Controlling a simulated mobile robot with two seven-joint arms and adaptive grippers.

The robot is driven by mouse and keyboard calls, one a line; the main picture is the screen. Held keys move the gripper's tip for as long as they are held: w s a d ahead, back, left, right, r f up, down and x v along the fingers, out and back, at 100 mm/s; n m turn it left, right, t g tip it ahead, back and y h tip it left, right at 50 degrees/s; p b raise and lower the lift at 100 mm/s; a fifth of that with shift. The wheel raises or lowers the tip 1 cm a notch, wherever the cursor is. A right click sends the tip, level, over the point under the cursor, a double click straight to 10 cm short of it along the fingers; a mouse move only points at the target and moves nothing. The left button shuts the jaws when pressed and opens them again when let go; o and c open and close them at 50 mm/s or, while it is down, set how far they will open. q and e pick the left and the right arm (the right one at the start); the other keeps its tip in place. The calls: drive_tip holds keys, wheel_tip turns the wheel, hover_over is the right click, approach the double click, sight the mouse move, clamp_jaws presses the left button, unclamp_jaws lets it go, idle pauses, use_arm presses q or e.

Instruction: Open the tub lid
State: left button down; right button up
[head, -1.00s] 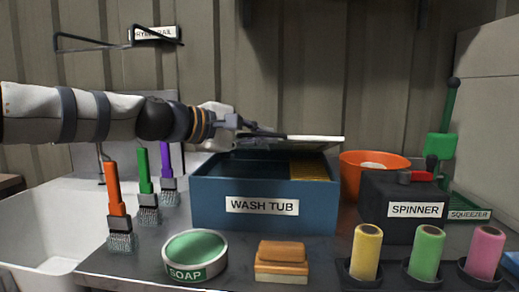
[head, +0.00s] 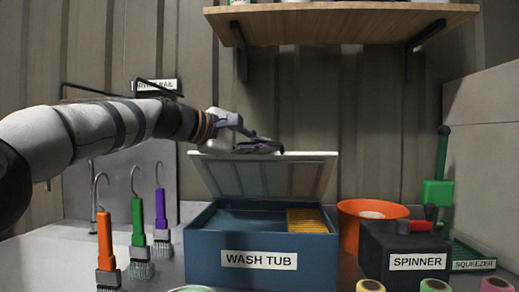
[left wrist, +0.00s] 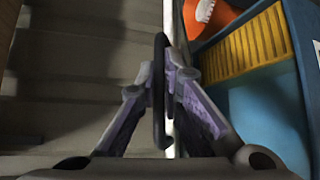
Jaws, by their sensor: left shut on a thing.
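The blue wash tub (head: 204,247) stands on the counter with its front label facing me. Its pale lid (head: 265,177) is raised steeply at the back of the tub, and the tub's inside shows. My left gripper (head: 264,148) is at the lid's top edge. In the left wrist view, the fingers (left wrist: 164,88) are shut on a dark bar (left wrist: 159,125) at the thin white lid edge. How the bar joins the lid is hidden. My right gripper is not in view.
A yellow ribbed piece (head: 308,220) is inside the tub on the right. An orange bowl (head: 350,232) and the spinner (head: 390,246) stand to the right. Several hanging brushes, one orange (head: 105,243), are at left. A wooden shelf (head: 350,25) is above.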

use_arm(q)
drive_tip(key=c, duration=1.7)
unclamp_jaws()
drive_tip(key=shift+f, duration=0.15)
drive_tip(key=v, duration=1.2)
drive_tip(key=shift+s+r, duration=0.1)
drive_tip(key=shift+r, duration=0.15)
